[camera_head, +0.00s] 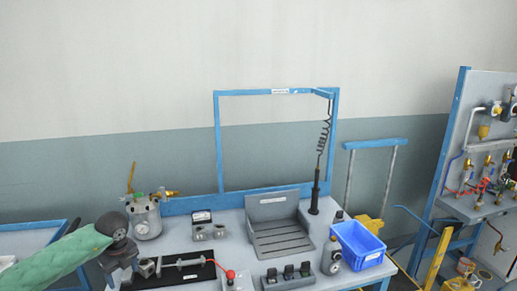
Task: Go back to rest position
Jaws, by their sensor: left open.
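My left arm comes in from the lower left in a green sleeve. My left gripper (143,269) is at its end, dark grey and open. It is over the front left part of the bench, beside a black plate (180,276) that carries a metal rod. I see nothing clearly held between its fingers. My right gripper is not in view.
The grey bench (232,243) holds a metal canister (145,218), a meter (201,217), a slatted grey seat-like fixture (278,226), a red-knobbed lever (230,274), several switches (288,273) and a blue bin (358,242). A blue frame (217,140) rises behind. A piped panel (462,150) stands right.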

